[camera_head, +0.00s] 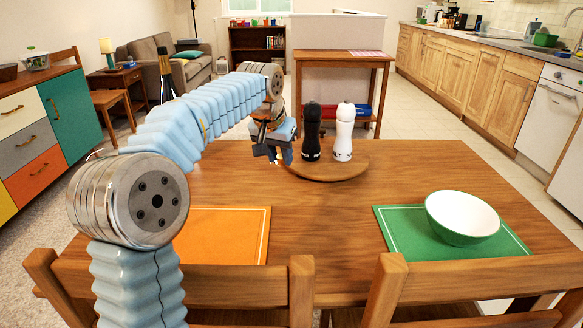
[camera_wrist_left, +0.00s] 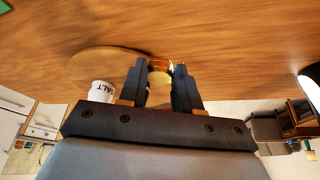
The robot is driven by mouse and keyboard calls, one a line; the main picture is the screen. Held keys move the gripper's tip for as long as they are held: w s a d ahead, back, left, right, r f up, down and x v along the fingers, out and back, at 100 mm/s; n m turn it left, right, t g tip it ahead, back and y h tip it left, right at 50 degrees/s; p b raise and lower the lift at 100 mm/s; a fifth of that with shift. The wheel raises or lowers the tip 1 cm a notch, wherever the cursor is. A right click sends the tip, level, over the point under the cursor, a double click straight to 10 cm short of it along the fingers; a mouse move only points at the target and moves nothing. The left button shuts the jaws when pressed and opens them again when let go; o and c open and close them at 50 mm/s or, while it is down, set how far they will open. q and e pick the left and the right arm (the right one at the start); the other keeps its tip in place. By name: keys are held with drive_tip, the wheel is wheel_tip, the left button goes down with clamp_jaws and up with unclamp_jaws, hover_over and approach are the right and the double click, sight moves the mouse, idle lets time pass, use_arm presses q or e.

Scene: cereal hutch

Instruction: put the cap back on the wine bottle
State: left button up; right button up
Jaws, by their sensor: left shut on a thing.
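A dark wine bottle (camera_head: 166,76) with a gold band near its top shows in the head view, upright behind my left arm. Its lower part is hidden by the arm. My left gripper (camera_head: 279,153) is over the far part of the table, left of the two shakers and well to the right of the bottle. In the left wrist view my gripper (camera_wrist_left: 160,86) is shut on a small amber thing with a pale yellow end, which looks like the cap (camera_wrist_left: 160,70). The head view does not show the cap clearly. My right gripper is not in view.
A black shaker (camera_head: 312,135) and a white shaker (camera_head: 344,135) stand close to my left gripper on a round wooden board (camera_head: 330,174). An orange mat (camera_head: 225,230) lies front left. A green mat (camera_head: 400,230) holds a bowl (camera_head: 462,215). The middle of the table is bare.

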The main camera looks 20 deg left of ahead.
use_arm(q)
drive_tip(key=s+a+r, duration=0.5)
drive_tip(key=s+a, duration=0.1)
drive_tip(key=a, duration=0.2)
drive_tip(key=shift+s+r, duration=0.35)
drive_tip(key=shift+s, duration=0.15)
